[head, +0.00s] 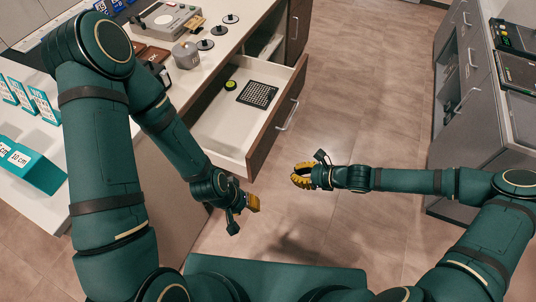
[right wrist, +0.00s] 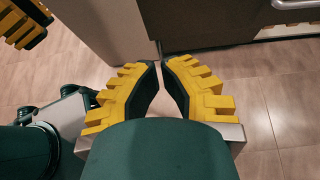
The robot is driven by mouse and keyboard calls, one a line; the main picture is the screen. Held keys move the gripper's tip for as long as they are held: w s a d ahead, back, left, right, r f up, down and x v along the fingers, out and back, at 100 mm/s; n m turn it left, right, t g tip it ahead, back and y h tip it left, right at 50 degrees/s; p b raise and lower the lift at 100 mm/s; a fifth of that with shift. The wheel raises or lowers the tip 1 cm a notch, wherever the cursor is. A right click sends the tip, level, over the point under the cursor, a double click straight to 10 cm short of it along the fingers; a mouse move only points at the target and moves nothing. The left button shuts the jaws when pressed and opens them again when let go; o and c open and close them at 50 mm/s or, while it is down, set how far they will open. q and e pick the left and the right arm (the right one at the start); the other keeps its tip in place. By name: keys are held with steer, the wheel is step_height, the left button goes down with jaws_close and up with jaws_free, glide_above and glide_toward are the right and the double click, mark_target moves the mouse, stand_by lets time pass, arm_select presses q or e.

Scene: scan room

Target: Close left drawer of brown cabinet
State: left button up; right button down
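The brown cabinet's open drawer has a white inside (head: 215,135) and a brown front (head: 262,140) with a metal handle (head: 288,114). It sticks out from under the white counter. My right gripper (head: 294,175) is empty, in front of the drawer and apart from it, pointing left. In the right wrist view its yellow fingertips (right wrist: 160,64) nearly meet, with a thin gap. Part of the drawer front (right wrist: 225,20) and its handle (right wrist: 292,4) show there at the top. My left gripper (head: 252,203) is below the drawer's near corner in the picture; its finger gap is unclear.
A green-topped round item (head: 230,85) and a black grid (head: 258,94) lie in the drawer. Another drawer (head: 265,42) stands partly open farther back. Devices crowd the white counter (head: 120,95). A grey cabinet (head: 462,85) stands right. The floor between is clear.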

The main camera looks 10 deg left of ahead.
steer(key=b, duration=0.2)
glide_toward(255, 168)
step_height(255, 168, down, 4)
steer(key=a, duration=0.2)
steer(key=w+a, duration=0.1)
steer(key=w+a+b, duration=0.1)
steer(key=shift+a, duration=0.35)
steer(key=shift+w+a, duration=0.15)
steer(key=shift+a, duration=0.4)
